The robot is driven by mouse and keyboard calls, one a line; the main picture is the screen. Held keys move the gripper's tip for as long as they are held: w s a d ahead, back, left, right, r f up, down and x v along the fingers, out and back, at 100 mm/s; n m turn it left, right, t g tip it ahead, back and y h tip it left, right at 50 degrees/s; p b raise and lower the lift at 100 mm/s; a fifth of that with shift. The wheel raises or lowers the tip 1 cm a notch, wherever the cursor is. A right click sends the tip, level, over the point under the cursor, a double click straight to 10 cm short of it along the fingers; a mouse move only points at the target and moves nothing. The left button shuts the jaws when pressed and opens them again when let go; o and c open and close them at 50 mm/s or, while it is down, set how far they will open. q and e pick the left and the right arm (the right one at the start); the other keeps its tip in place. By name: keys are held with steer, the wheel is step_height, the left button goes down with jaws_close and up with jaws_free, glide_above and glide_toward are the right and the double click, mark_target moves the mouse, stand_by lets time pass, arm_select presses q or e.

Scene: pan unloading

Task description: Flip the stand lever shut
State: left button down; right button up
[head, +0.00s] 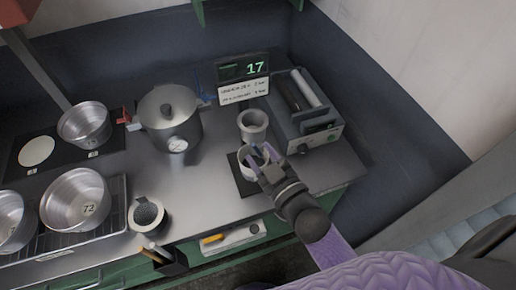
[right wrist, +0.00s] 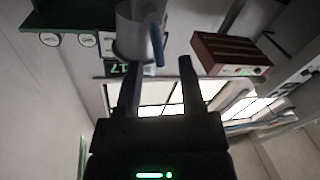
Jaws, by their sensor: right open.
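The stand (head: 239,172) has a dark square base and a pale round cup-like part, near the front right of the counter. My right gripper (head: 262,152) reaches over it from the lower right, with its fingers open and hiding part of the round part. In the right wrist view, a grey cylinder (right wrist: 137,28) carries a blue lever (right wrist: 157,46) hanging from its side. The lever lies between the tips of my open right gripper (right wrist: 160,66); I cannot tell whether either finger touches it. My left gripper is not in view.
A grey flared pot (head: 253,127) stands just behind the stand. A lidded pot (head: 171,120) stands left. Bare counter (head: 205,185) lies left of the stand.

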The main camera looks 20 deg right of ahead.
steer(key=shift+w+a, duration=0.1)
steer(key=shift+w, duration=0.5)
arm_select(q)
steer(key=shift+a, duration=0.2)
arm_select(e)
jaws_close()
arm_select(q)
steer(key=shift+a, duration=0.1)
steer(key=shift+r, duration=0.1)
